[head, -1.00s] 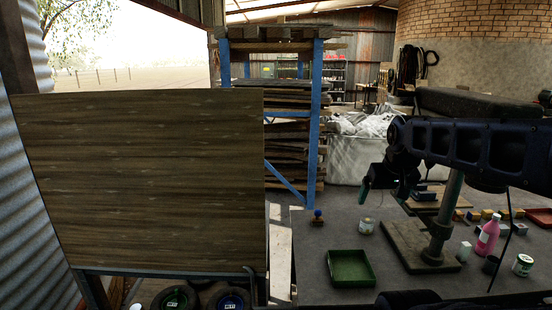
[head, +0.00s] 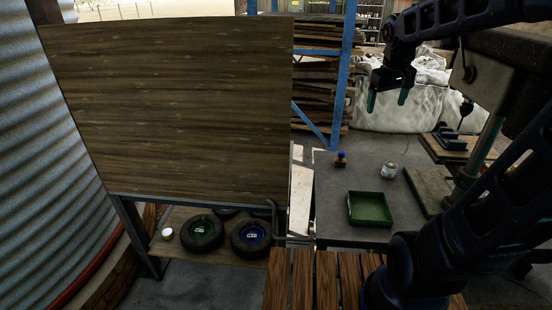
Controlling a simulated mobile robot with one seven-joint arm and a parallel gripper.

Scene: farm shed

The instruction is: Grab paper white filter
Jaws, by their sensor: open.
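No thing in view can be told for certain as the white paper filter. A small, round whitish object (head: 167,233) sits at the left end of the low shelf under the wooden board, left of the tyres; it is too small to identify. My gripper (head: 387,99) hangs open and empty at the upper right, fingers pointing down. It is in front of the white bulk bag (head: 412,106) in the picture, far from the shelf object.
A slatted wooden surface (head: 297,283) is in front.

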